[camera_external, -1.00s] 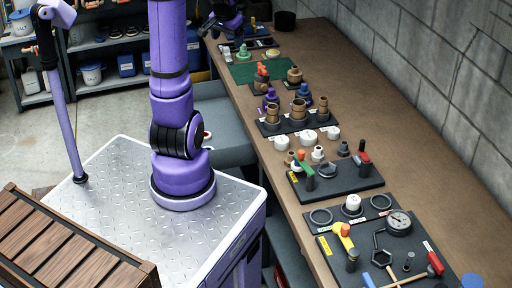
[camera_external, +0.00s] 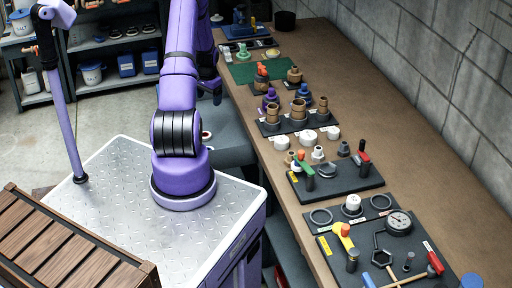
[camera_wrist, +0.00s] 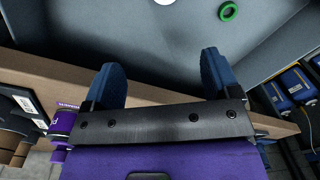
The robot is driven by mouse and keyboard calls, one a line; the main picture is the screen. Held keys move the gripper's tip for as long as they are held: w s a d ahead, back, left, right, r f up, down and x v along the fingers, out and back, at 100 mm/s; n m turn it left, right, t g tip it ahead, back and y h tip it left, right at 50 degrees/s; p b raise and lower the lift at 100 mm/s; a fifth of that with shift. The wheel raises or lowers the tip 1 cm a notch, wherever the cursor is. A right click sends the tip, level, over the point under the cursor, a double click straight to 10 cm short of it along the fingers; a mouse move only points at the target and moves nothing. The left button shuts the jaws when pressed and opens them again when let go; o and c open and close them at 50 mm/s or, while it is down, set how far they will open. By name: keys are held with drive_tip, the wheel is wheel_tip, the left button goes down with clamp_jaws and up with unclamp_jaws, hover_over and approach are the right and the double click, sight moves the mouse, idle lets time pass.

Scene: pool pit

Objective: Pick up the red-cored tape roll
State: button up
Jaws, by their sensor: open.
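A small white roll with a hint of red (camera_external: 206,135) lies on the grey surface beside the bench, just right of my arm's lower part in the external view. In the wrist view a white round thing (camera_wrist: 165,1) is cut off by the top edge; its core cannot be seen, so I cannot tell if it is the same roll. My gripper (camera_wrist: 161,65) is open and empty, its blue fingertips spread over the grey surface. In the external view it is largely hidden by my arm.
A green ring (camera_wrist: 229,11) lies on the grey surface (camera_wrist: 160,45). The brown bench edge (camera_wrist: 50,68) crosses below the fingers. The long bench (camera_external: 400,130) carries several fittings and tools. Blue containers (camera_wrist: 292,82) stand at the right in the wrist view.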

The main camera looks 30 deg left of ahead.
hover_over(206, 132)
drive_tip(key=s+d, duration=0.1)
wheel_tip(206, 132, down, 7)
drive_tip(key=shift+a+f, duration=0.2)
drive_tip(key=shift+f, duration=4.8)
drive_tip(key=shift+c, duration=0.2)
drive_tip(key=c, duration=0.9)
